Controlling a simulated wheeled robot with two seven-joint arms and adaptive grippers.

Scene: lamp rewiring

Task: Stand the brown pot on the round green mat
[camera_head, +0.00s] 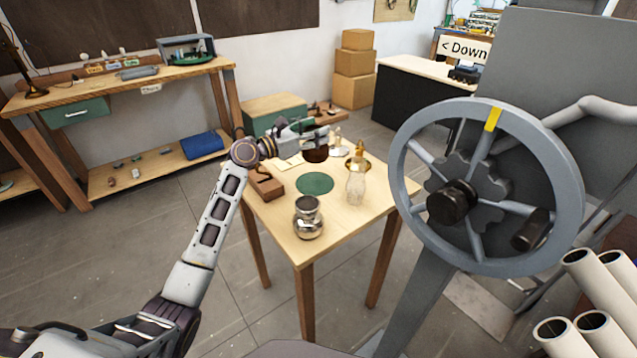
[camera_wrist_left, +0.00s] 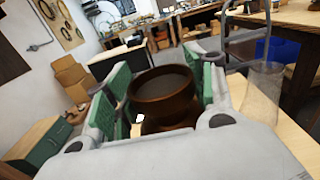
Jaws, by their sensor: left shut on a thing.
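The brown pot (camera_head: 316,152) is held by my left gripper (camera_head: 313,138) over the far part of the small wooden table. In the left wrist view the pot (camera_wrist_left: 165,95) sits between the two green-padded fingers of the left gripper (camera_wrist_left: 160,85), which is shut on it. The round green mat (camera_head: 315,184) lies bare on the table, nearer to me than the pot. Whether the pot's base touches the table is hard to tell. My right gripper is not in view.
The small table (camera_head: 345,215) also bears a silver metal vessel (camera_head: 308,218) in front of the mat, a clear glass bottle (camera_head: 355,185) to its right, a brass piece (camera_head: 358,160) and a brown wooden block (camera_head: 266,184) to its left. A large grey handwheel (camera_head: 490,185) stands at the right.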

